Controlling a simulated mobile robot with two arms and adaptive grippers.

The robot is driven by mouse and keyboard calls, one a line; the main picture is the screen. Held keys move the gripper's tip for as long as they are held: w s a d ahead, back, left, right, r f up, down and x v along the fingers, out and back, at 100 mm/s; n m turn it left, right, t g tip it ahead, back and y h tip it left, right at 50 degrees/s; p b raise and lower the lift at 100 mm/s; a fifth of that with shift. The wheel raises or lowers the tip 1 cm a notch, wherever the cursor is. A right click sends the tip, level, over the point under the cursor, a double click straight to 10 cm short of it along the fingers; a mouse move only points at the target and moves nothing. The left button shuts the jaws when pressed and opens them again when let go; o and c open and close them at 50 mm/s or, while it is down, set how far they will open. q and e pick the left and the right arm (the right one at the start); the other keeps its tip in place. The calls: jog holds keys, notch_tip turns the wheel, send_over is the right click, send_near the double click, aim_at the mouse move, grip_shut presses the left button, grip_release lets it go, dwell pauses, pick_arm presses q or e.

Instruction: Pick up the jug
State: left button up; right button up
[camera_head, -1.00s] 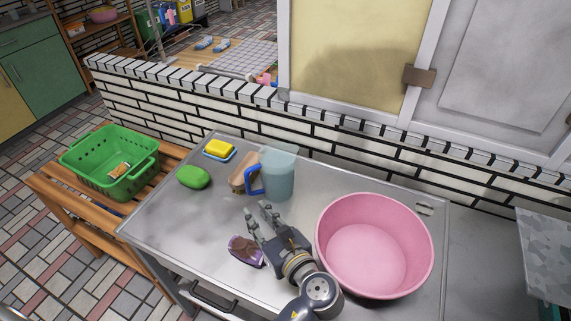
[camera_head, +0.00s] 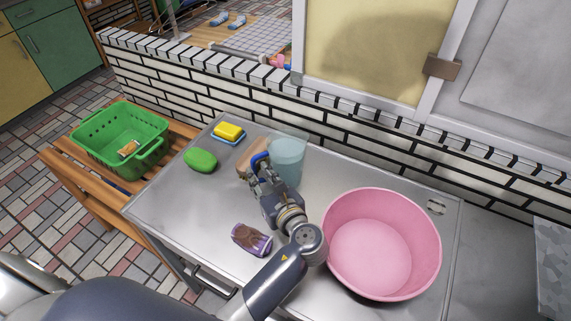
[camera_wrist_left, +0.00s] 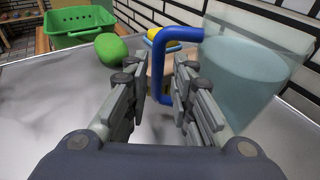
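The jug (camera_head: 287,160) is translucent pale blue with a blue handle (camera_head: 259,160) on its left side. It stands upright on the metal table (camera_head: 185,215) near the back wall. My left gripper (camera_head: 262,172) is at the handle. In the left wrist view, the handle (camera_wrist_left: 160,65) lies between the two spread fingers of my left gripper (camera_wrist_left: 158,88), with gaps beside it. The jug body (camera_wrist_left: 250,70) is to the right, partly behind the right finger. My right gripper is not in view.
A pink basin (camera_head: 375,250) stands right of my left arm. A green soap-like object (camera_head: 201,160), a yellow sponge (camera_head: 229,130) and a purple-brown packet (camera_head: 251,239) are on the table. A green basket (camera_head: 118,135) stands on a wooden bench at left. A brick wall runs behind.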

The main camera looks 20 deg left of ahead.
aim_at(256, 171)
pick_arm(q)
jog(key=x, duration=0.3)
jog(key=shift+s, duration=0.15)
jog(key=shift+w+a+f, duration=0.2)
jog(key=shift+w+a, duration=0.1)
jog(key=shift+s, duration=0.1)
grip_shut()
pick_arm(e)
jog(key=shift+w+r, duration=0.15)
pick_arm(q)
jog(key=shift+r, duration=0.2)
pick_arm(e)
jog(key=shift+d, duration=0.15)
